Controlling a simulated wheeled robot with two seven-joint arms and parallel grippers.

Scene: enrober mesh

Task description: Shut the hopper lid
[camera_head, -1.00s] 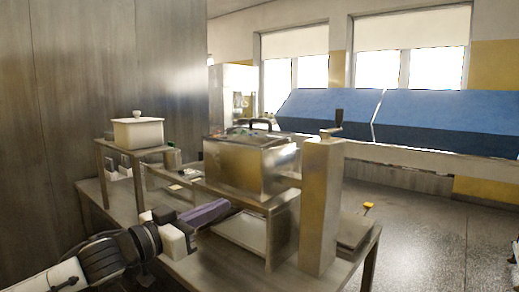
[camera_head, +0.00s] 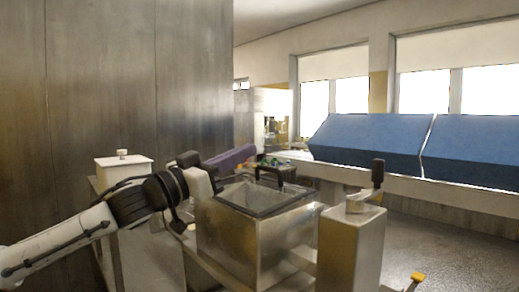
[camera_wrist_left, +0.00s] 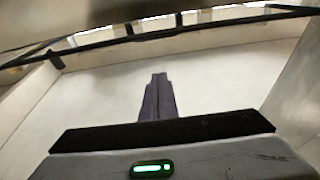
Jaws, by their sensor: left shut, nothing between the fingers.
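The hopper is a steel box (camera_head: 240,245) in the middle of the head view. A dark-framed grey panel, which looks like its lid (camera_head: 250,198), shows at its top, with a black handle (camera_head: 275,174) at the far side. I cannot tell how far the lid stands open. My left gripper (camera_head: 234,157) has purple fingers, shut and empty, and shows above the hopper's far left edge; contact is unclear. In the left wrist view the fingers (camera_wrist_left: 158,98) point over a pale surface, with a dark bar (camera_wrist_left: 160,36) beyond them. My right gripper is not in view.
A white lidded container (camera_head: 123,172) stands left, behind my left arm. A steel post with a crank (camera_head: 352,245) stands right of the hopper. A large blue-covered unit (camera_head: 375,145) lies beyond. Open floor shows at right.

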